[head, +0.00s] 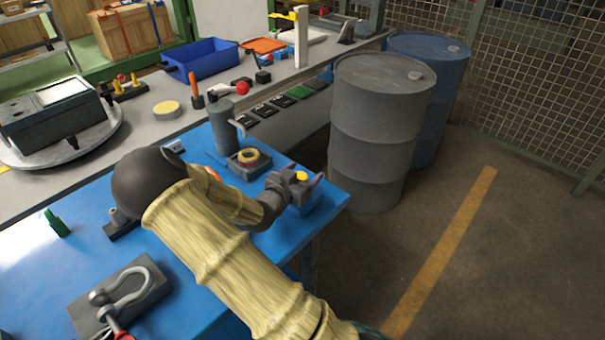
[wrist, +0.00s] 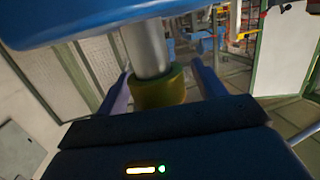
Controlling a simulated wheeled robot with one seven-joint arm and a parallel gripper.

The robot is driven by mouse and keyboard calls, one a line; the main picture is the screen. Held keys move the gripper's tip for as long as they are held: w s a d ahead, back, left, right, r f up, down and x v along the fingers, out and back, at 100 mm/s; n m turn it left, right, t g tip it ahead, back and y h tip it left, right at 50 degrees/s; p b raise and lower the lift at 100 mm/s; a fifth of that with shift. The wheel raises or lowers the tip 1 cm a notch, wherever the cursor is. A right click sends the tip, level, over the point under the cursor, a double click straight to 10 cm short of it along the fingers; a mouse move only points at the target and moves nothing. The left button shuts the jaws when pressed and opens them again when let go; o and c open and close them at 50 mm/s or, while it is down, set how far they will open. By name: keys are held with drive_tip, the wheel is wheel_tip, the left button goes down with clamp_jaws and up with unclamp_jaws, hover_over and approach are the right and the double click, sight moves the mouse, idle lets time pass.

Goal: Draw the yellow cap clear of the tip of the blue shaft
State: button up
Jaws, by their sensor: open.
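In the wrist view the yellow cap (wrist: 158,90), olive in this light, sits on the end of a smooth shaft (wrist: 148,48). The shaft looks grey and comes out of a large blue body (wrist: 110,18). My gripper (wrist: 163,82) is open, with one purple finger on each side of the cap. I cannot tell whether either finger touches it. In the head view my gripper (head: 303,186) is at the right corner of the blue table, and a small yellow spot of the cap (head: 301,176) shows there. My gripper hides most of the shaft.
A grey drum (head: 378,130) stands just beyond the table's right corner. Floor to the right is clear.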

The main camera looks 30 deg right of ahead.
sight(302, 172)
drive_tip(key=c, duration=1)
drive_tip(key=shift+r+p, duration=3.4)
drive_tip(key=shift+r, duration=0.8)
drive_tip(key=shift+c, duration=0.2)
